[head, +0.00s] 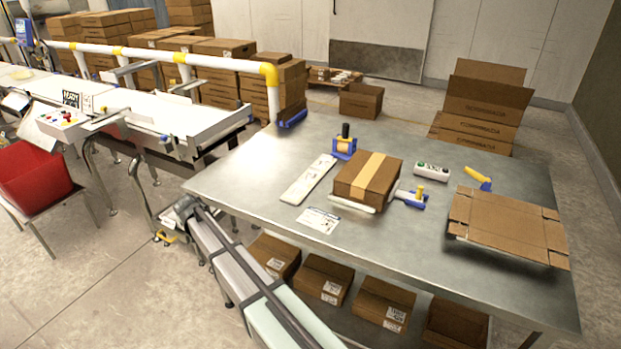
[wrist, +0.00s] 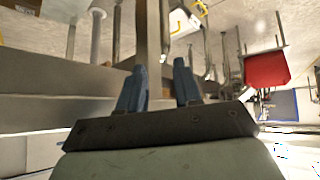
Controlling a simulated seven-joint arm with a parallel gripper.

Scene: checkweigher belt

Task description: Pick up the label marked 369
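A flat white label (head: 318,220) with dark print lies on the metal table (head: 258,192), near its front left side. Its print is too small to read, so I cannot tell whether it says 369. More labels sit on the boxes under the table, such as one (head: 331,288), also unreadable. My gripper (wrist: 160,88) shows in the wrist view with its two blue fingers apart and nothing held between them. It points toward floor and metal frame parts, and no label shows in that view. I cannot clearly make out the fingers in the head view.
A taped carton (head: 385,185), a long white strip (head: 307,182), a blue-and-yellow tool (head: 412,198), a tape dispenser (head: 345,148) and a flattened carton (head: 510,228) lie on the table. A conveyor (head: 165,115) and a red bin (head: 35,178) are at left. Bare tabletop surrounds the white label.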

